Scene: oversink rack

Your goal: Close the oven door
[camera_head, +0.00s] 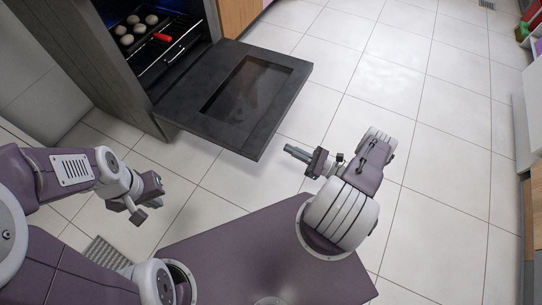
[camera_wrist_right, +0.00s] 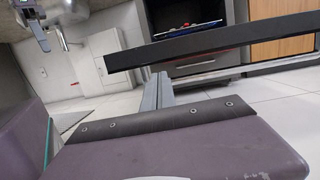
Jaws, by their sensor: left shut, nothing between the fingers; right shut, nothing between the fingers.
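The oven door (camera_head: 222,88) is dark grey with a window. It hangs open, folded down and out from the oven (camera_head: 160,45) at the upper left of the head view. In the right wrist view the door (camera_wrist_right: 230,38) shows edge-on as a dark slab above my fingers. My right gripper (camera_head: 290,151) is shut and empty, apart from the door, to the right of its outer corner; its fingers also show in the right wrist view (camera_wrist_right: 157,90). My left gripper (camera_head: 138,213) is shut and empty, below and left of the door in the head view.
Inside the oven, several round pale items (camera_head: 137,24) and a red item (camera_head: 162,37) sit on a rack. White tiled floor (camera_head: 400,70) is free to the right of the door. A wooden cabinet (camera_head: 240,14) stands beside the oven. A shelf unit lines the right edge.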

